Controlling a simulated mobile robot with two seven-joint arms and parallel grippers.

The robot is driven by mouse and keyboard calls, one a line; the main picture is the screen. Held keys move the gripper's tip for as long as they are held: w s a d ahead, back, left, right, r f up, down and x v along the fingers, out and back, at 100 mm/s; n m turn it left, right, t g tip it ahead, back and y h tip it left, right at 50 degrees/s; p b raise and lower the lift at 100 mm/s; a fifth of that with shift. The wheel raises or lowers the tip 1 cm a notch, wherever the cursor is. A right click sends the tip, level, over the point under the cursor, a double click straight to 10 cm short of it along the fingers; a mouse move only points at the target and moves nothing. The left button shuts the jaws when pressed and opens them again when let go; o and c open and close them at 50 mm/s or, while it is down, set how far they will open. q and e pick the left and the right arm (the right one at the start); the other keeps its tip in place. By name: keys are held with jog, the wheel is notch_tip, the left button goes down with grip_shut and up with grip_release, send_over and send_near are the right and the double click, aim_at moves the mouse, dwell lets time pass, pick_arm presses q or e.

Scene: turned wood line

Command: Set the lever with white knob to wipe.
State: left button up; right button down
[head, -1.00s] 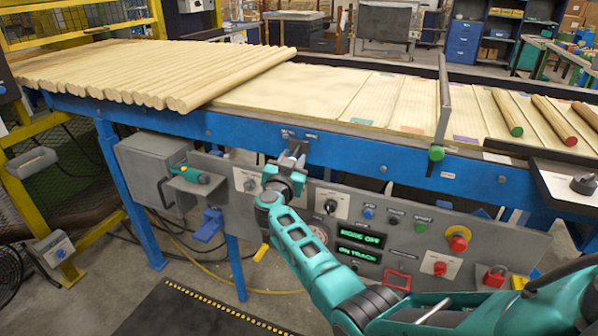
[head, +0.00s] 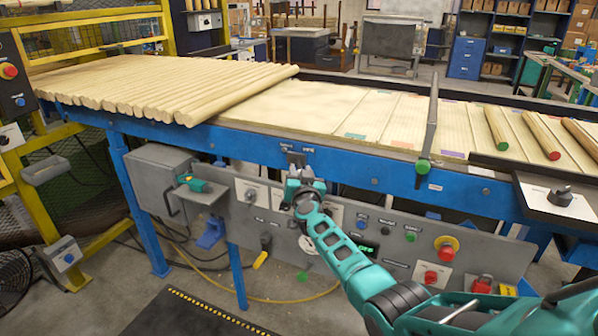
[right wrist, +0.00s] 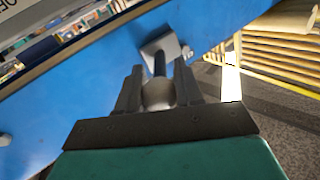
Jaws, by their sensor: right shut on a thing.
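The lever with the white knob (right wrist: 158,94) sticks out from a small metal plate (right wrist: 165,50) on the blue rail of the line. Its dark stem runs from the plate to the knob. My right gripper (right wrist: 159,92) is shut on the knob, one finger on each side. In the head view my right gripper (head: 304,178) is just below the lever's plate (head: 296,157) and hides the knob. Small labels (head: 308,151) sit above the plate, too small to read. My left gripper is not in view.
A grey control panel (head: 400,245) with buttons and a red emergency stop (head: 446,246) hangs below the rail. My right arm crosses in front of it and hides part. Wooden rods (head: 160,85) lie on the line above. A dark upright bar (head: 429,125) stands right of the lever.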

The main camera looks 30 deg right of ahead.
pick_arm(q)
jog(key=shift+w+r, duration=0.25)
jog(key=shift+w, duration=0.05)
pick_arm(e)
jog(key=shift+d, duration=0.1)
jog(key=c, duration=0.7)
grip_release()
jog(key=shift+c, duration=0.2)
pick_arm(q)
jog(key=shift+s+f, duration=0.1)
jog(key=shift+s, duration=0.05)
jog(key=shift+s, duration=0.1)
pick_arm(e)
jog(key=shift+s, duration=0.1)
